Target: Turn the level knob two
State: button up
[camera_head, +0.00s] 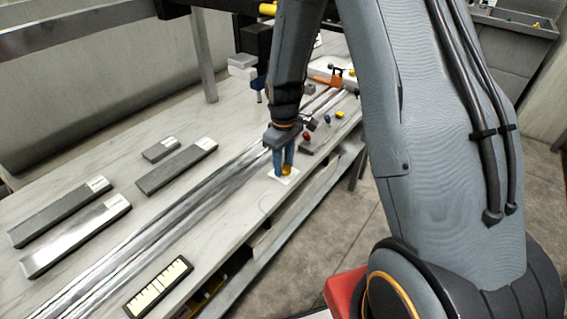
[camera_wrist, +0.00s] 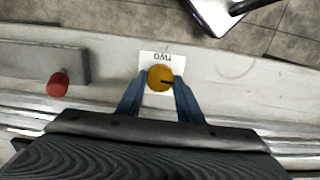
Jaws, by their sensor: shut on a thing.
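The level knob two is a round yellow-orange knob (camera_wrist: 160,78) with a dark pointer mark. It sits on a white plate (camera_wrist: 149,57) with lettering that appears upside down in the wrist view. The knob (camera_head: 286,170) also shows low between my fingers in the head view. My gripper (camera_wrist: 161,84) has its two blue fingers closed on either side of the knob. In the head view my gripper (camera_head: 283,160) points down at the table's front edge; its fingers partly hide the knob and plate.
A red knob (camera_wrist: 58,84) on a grey block lies to the left in the wrist view. Metal rails (camera_head: 190,210) run along the table. Small coloured knobs (camera_head: 327,118) stand farther back.

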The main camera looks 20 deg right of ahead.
jog(key=o, duration=1.1)
jog(key=shift+c, duration=0.2)
jog(key=shift+r+b, duration=0.9)
jog(key=shift+r, duration=3)
